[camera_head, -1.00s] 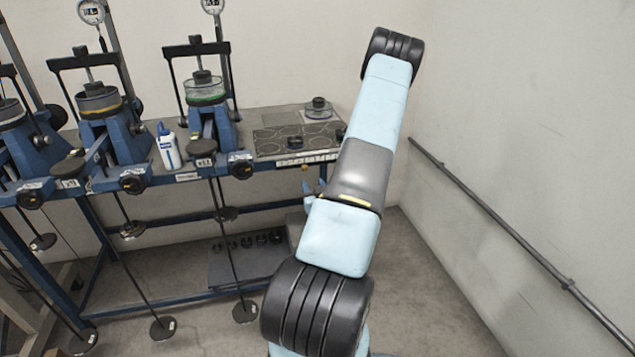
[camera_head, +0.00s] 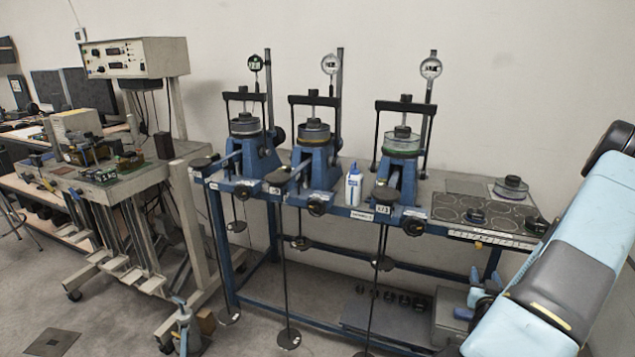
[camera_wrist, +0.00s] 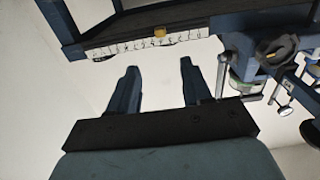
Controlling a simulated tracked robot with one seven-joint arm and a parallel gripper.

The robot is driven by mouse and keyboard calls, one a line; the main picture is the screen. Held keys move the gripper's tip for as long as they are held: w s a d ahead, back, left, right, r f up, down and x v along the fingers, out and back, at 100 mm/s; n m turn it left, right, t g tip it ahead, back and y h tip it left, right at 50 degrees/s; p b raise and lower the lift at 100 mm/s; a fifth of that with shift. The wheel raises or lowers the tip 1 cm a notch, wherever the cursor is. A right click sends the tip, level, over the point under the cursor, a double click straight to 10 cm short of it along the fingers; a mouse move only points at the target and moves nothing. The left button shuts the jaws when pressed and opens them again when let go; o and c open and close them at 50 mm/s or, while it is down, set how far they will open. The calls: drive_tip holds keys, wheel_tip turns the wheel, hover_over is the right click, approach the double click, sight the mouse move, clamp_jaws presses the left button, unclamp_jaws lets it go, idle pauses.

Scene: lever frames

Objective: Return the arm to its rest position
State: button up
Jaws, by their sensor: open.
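My gripper (camera_wrist: 157,68) shows in the wrist view with its two dark blue fingers apart and nothing between them. My arm (camera_head: 560,275), pale blue with dark grey joints, rises at the right edge of the head view. Its upper end reaches close to the wall in the picture. My gripper is not clear in the head view. In the wrist view, part of the bench appears upside down past the fingers, with a marked edge strip (camera_wrist: 150,42) and a yellow piece (camera_wrist: 160,33) on it. The fingers appear clear of it.
A blue lever bench (camera_head: 330,208) carries three lever frames with dial gauges. A white bottle (camera_head: 354,185) stands between two of them. A plate with round marks (camera_head: 480,212) lies at its right end, near my arm. A grey instrument cart (camera_head: 130,180) stands left. Floor (camera_head: 55,300) is open at lower left.

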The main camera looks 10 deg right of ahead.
drive_tip(key=w+a+r+n+g+y, duration=0.2)
drive_tip(key=w+a+r+n+y, duration=0.3)
drive_tip(key=w+a+r, duration=0.4)
drive_tip(key=w+a+r+n+g+y, duration=0.1)
drive_tip(key=w+a+r+g, duration=0.15)
drive_tip(key=a+r, duration=0.7)
drive_tip(key=s+a+r+g+y, duration=0.2)
drive_tip(key=s+a+r, duration=0.6)
drive_tip(key=s, duration=0.4)
drive_tip(key=s+a+r+g+y, duration=0.2)
drive_tip(key=s+a+r+g, duration=0.1)
drive_tip(key=s+a+r, duration=0.5)
drive_tip(key=shift+s+a+n, duration=0.4)
drive_tip(key=shift+s+a, duration=0.75)
drive_tip(key=shift+s, duration=0.85)
